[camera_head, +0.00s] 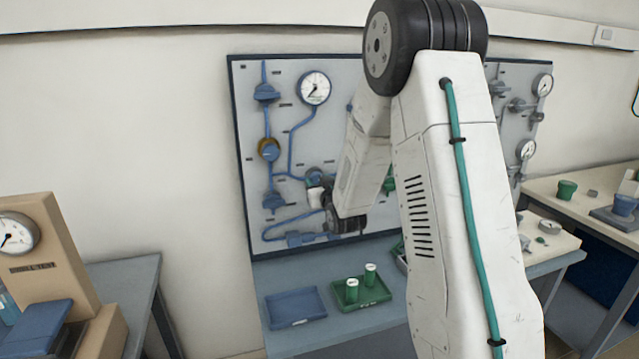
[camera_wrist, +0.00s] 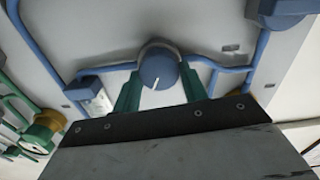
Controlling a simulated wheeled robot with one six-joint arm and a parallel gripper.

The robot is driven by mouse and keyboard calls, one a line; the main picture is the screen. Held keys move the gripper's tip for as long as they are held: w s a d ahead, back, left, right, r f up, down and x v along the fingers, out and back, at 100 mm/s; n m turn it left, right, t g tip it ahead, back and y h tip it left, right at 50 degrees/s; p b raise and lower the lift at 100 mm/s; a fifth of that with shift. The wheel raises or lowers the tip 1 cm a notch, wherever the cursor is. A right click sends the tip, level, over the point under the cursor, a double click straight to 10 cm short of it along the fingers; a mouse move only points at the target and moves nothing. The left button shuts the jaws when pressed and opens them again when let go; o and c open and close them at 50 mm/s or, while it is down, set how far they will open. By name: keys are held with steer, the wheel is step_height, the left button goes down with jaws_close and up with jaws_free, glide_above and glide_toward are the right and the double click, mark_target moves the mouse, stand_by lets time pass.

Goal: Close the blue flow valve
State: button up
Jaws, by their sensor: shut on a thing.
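The blue flow valve's round knob (camera_wrist: 158,66) sits on the grey panel among blue pipes in the wrist view. A white mark on its face points down and slightly left in that view. The two green fingers of my gripper (camera_wrist: 159,78) stand at either side of the knob and are shut on it. In the head view the blue knob (camera_head: 314,174) is on the panel's lower middle, partly covered by my gripper (camera_head: 318,196). My arm hides much of the panel to its right.
The panel (camera_head: 280,90) carries a round gauge (camera_head: 313,87) and other blue valves (camera_head: 266,93) on the left. Below, a blue tray (camera_head: 295,307) and a green tray (camera_head: 375,297) with two white-and-green containers stand on the bench. A gauge box (camera_head: 50,240) stands at the far left.

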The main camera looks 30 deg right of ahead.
steer(key=m, duration=1.2)
steer(key=shift+d+f, duration=0.1)
steer(key=shift+d, duration=0.1)
stand_by(0.5)
steer(key=o, duration=1)
steer(key=shift+s, duration=0.1)
steer(key=v, duration=0.7)
steer(key=shift+s, duration=0.4)
steer(key=shift+a, duration=0.1)
